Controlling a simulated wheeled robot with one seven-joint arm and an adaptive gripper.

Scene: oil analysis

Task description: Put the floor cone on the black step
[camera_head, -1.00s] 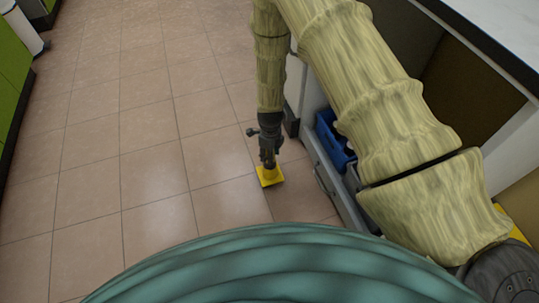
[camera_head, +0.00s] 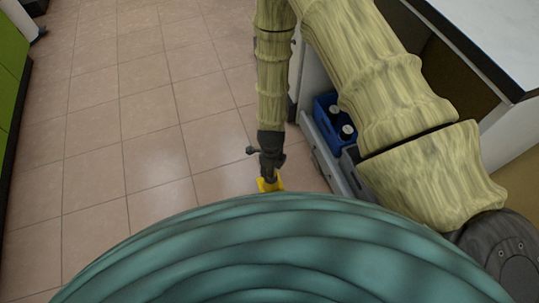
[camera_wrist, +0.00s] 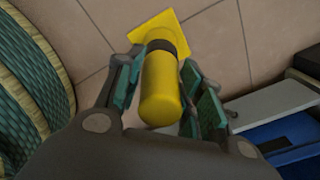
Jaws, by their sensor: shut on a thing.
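The yellow floor cone (camera_head: 268,185) is in my gripper (camera_head: 269,174), low over the tiled floor in the head view. My own body hides part of the cone there. In the wrist view the cone (camera_wrist: 161,85) lies between the two finger pads of my gripper (camera_wrist: 162,92). It has a rounded yellow body, a dark band and a flat square yellow base pointing away from the wrist. Whether the base touches the floor I cannot tell. I cannot make out the black step for certain in either view.
A blue crate (camera_head: 322,104) with bottles stands by a grey ledge right of my gripper. A white-topped counter (camera_head: 480,30) is at the upper right. Green cabinets (camera_head: 12,75) line the left. The tiled floor (camera_head: 130,110) between is clear.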

